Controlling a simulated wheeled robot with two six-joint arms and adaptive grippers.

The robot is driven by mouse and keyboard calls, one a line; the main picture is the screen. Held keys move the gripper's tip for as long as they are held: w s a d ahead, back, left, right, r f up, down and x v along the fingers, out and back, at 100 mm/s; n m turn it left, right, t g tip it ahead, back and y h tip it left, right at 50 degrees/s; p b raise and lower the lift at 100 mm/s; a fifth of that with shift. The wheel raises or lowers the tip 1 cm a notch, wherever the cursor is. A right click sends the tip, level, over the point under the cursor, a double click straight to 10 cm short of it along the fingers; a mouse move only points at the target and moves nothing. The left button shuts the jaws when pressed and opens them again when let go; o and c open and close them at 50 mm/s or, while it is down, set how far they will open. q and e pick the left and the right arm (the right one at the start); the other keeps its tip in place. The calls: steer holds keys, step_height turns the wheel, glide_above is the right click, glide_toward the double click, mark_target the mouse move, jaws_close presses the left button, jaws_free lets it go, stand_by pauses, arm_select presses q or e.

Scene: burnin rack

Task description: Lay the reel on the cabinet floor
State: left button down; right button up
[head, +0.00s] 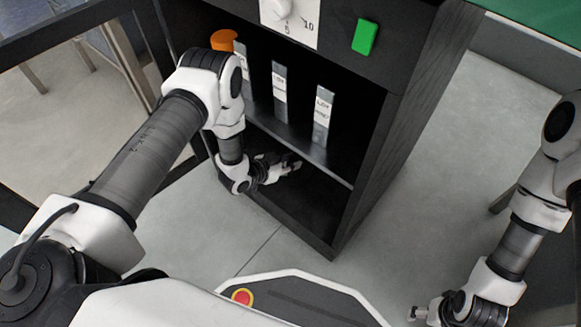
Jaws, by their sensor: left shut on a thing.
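My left gripper (292,163) is inside the lower compartment of the black cabinet (345,225), below the shelf and low over the cabinet floor (300,210). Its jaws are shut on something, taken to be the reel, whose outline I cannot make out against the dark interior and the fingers. I cannot tell whether it touches the floor. My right gripper (417,313) is at the bottom edge, outside the cabinet to the right; its jaws are too small to read.
Several grey labelled units (324,115) stand on the shelf (300,150). An orange object (223,40) shows behind my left arm. A dial panel (290,18) and green button (365,36) are above. An open framed door (60,35) is at left. The floor right of the cabinet is clear.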

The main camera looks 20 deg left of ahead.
arm_select(q)
steer(key=shift+f, duration=0.5)
steer(key=c, duration=0.9)
jaws_free()
arm_select(e)
steer(key=shift+f, duration=0.35)
steer(key=shift+r, duration=0.1)
arm_select(q)
steer(key=shift+s+a+r+p, duration=0.1)
steer(key=shift+s+r+p, duration=0.1)
steer(key=shift+r+p, duration=0.2)
steer(key=p+v, duration=0.5)
steer(key=v, duration=0.6)
steer(key=shift+s, duration=0.25)
arm_select(e)
step_height(320, 180, up, 6)
steer(key=shift+f, duration=0.15)
arm_select(q)
steer(key=shift+a+f, duration=0.1)
steer(key=shift+a, duration=0.05)
